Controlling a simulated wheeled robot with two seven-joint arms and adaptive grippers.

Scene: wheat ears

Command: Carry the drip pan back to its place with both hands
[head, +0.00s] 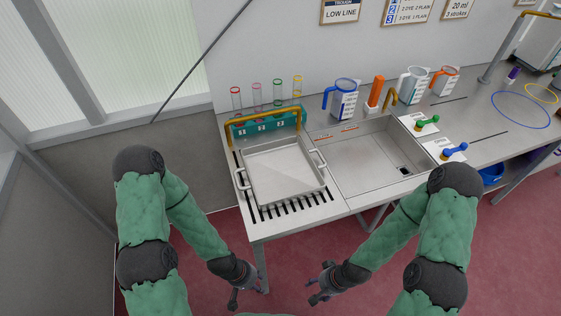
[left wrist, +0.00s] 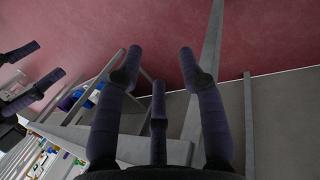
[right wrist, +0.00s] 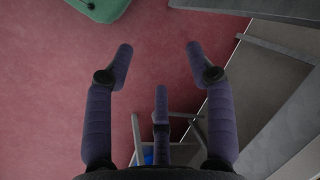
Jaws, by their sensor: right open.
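The drip pan (head: 277,197) is a shallow pale metal tray with a handle on its left side and another on its right side. In the head view it stands on the slotted drainboard (head: 254,213) at the left end of the steel bench. My left gripper (head: 236,302) hangs in front of the bench, below and apart from the pan; its fingers are spread and empty in the left wrist view (left wrist: 160,62). My right gripper (head: 316,297) is also in front of the bench, open and empty in the right wrist view (right wrist: 160,58).
A teal rack (head: 270,127) with several tubes and an orange bar stands behind the pan. A sink (head: 375,185) lies right of it, with jugs (head: 342,98) behind. Green and blue taps (head: 453,151) are further right. Red floor before the bench is open.

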